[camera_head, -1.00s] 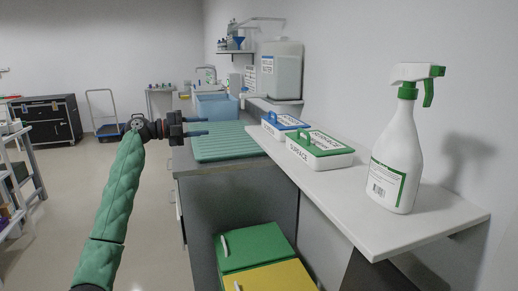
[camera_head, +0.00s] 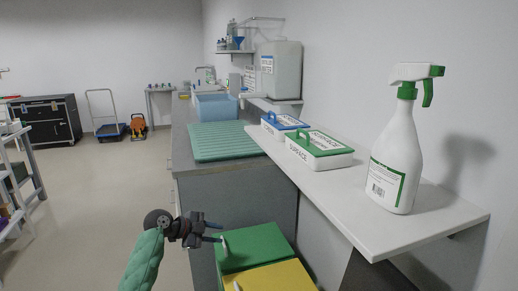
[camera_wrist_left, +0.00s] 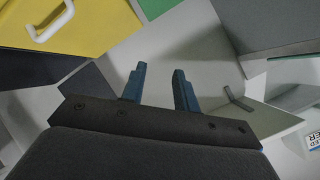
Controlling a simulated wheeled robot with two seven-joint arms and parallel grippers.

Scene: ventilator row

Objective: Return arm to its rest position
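My left arm, in a green quilted sleeve, comes in from the bottom left of the head view. Its gripper (camera_head: 218,232) is low, in front of the grey counter front and beside the green bin lid. In the left wrist view the two blue fingers of the left gripper (camera_wrist_left: 160,88) stand apart with nothing between them. My right gripper is not in view.
A green bin lid (camera_head: 254,246) and a yellow bin lid (camera_head: 272,277) are right of the gripper. Above are the counter with a green mat (camera_head: 224,142), and a shelf with wipe boxes (camera_head: 318,150) and a spray bottle (camera_head: 398,155).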

